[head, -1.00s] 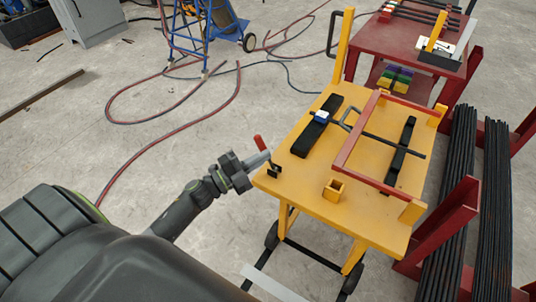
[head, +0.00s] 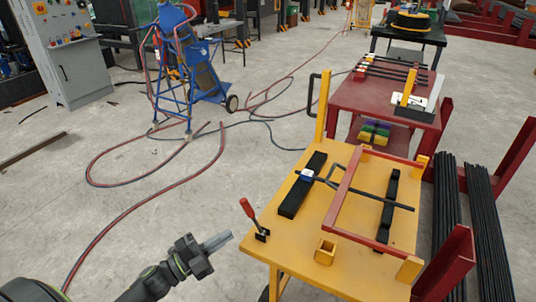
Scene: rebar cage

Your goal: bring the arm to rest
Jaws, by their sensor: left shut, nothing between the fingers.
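My left gripper (head: 217,241) is at the lower left, over the concrete floor just left of the yellow cart (head: 285,240). Its fingers are together with nothing between them, and it touches nothing that I can see. My left arm (head: 150,283) comes in from the bottom left. My right gripper and arm are not in view.
The cart carries a red frame (head: 345,196), black blocks (head: 303,185), a dark bar and a red-handled clamp (head: 248,209). A red table (head: 385,100) stands behind it. Rebar bundles (head: 447,205) lie right. Hoses (head: 150,185) cross open floor at left.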

